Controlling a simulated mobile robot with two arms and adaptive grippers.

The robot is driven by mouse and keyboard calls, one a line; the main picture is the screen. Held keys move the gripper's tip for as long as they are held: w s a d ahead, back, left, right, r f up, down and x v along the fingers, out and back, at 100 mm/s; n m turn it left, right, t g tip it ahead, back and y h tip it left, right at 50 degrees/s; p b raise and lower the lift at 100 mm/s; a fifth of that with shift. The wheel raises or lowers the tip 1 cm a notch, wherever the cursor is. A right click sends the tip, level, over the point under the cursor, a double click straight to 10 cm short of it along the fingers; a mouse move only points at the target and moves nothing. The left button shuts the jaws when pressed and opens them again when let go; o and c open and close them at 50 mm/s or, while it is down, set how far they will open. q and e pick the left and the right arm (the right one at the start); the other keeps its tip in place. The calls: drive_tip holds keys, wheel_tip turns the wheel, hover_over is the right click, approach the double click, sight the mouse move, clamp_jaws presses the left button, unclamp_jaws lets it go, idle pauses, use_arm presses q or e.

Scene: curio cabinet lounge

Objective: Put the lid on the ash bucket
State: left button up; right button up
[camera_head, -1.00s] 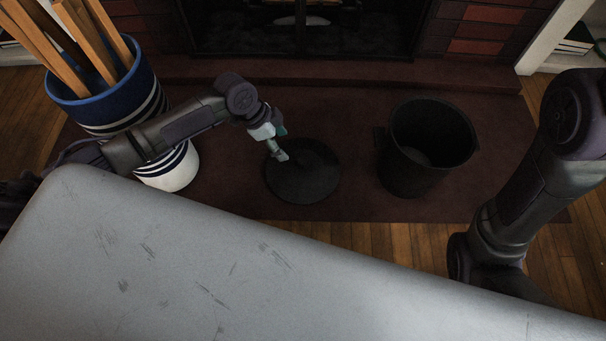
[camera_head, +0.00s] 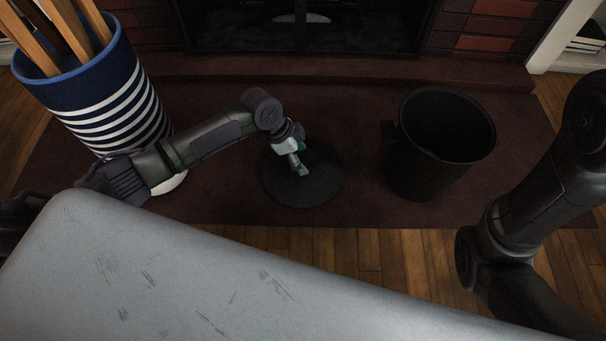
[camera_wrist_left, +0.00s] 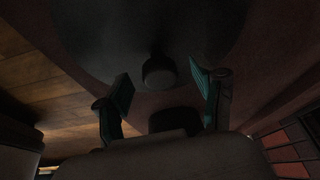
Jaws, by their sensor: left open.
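The ash bucket (camera_head: 425,172) is black, open at the top and stands upright on the dark red hearth. The lid (camera_head: 318,188) is a dark round disc lying flat on the hearth to the left of the bucket. My left gripper (camera_head: 302,172) is above the lid. In the left wrist view the gripper (camera_wrist_left: 163,92) is open, its two fingers on either side of the lid's round knob (camera_wrist_left: 159,73), not closed on it. The lid's disc (camera_wrist_left: 120,35) fills the upper part of that view. My right arm shows at the right, but its gripper is out of view.
A blue and white striped container (camera_head: 112,105) with wooden sticks (camera_head: 70,30) stands at the left, close to my left arm. The fireplace (camera_head: 300,35) is behind the hearth (camera_head: 350,215). Bare hearth lies between lid and bucket.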

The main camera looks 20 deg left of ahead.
use_arm(q)
drive_tip(key=shift+b+x, duration=0.4)
drive_tip(key=shift+x, duration=0.7)
drive_tip(key=shift+a+r, duration=0.1)
clamp_jaws()
